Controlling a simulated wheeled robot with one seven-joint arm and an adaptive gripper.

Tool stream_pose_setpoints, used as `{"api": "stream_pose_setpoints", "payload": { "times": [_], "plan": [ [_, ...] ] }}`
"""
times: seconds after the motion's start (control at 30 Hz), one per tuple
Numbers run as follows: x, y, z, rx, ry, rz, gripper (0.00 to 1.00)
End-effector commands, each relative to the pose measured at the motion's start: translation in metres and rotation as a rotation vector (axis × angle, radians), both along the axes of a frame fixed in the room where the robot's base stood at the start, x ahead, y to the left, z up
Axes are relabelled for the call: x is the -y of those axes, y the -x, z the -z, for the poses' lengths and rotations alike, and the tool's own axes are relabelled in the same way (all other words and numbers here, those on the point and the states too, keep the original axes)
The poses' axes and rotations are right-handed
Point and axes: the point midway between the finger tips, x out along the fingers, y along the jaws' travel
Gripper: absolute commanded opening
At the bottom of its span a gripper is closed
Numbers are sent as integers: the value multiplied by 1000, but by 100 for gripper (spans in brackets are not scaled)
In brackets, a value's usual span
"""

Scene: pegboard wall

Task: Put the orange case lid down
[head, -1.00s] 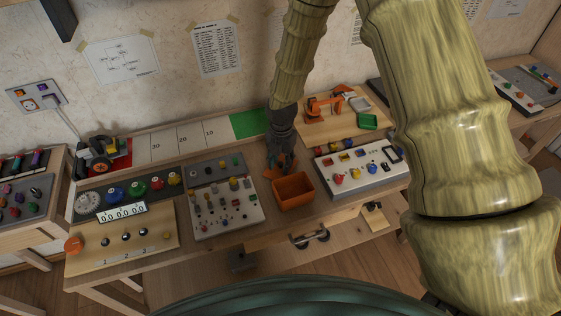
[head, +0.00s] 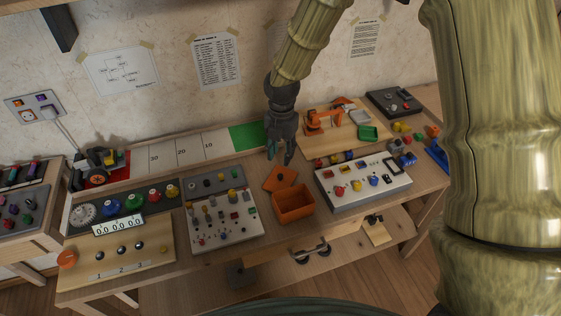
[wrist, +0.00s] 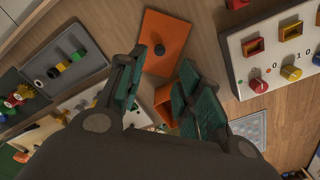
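The orange case lid (head: 281,178) lies on the table just behind the orange case, with its small dark knob upward. Whether its near edge touches the case, I cannot tell. In the wrist view the lid (wrist: 172,35) shows as a flat orange square with a black knob. The orange case (head: 294,206) stands open at the top; a part of it (wrist: 163,97) shows between my fingers in the wrist view. My gripper (head: 282,158) is above and behind the lid, fingers apart, empty and clear of it.
A white panel with coloured knobs (head: 340,197) stands right of the case, and another knob panel (head: 225,222) stands left. A wooden board with an orange model arm (head: 318,122) is behind to the right.

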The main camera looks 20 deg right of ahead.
Motion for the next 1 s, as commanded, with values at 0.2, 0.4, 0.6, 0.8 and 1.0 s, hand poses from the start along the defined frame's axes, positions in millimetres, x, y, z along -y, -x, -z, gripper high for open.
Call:
{"api": "stream_pose_setpoints", "payload": {
  "times": [0.2,0.4,0.6,0.8,1.0],
  "plan": [
    [0,0,-17,1,0,-1,35],
    [0,0,-20,1,0,-1,35],
    [0,0,-20,1,0,-1,35],
    [0,0,-21,1,0,-1,35],
    [0,0,-46,1,0,-1,35]
  ]
}}
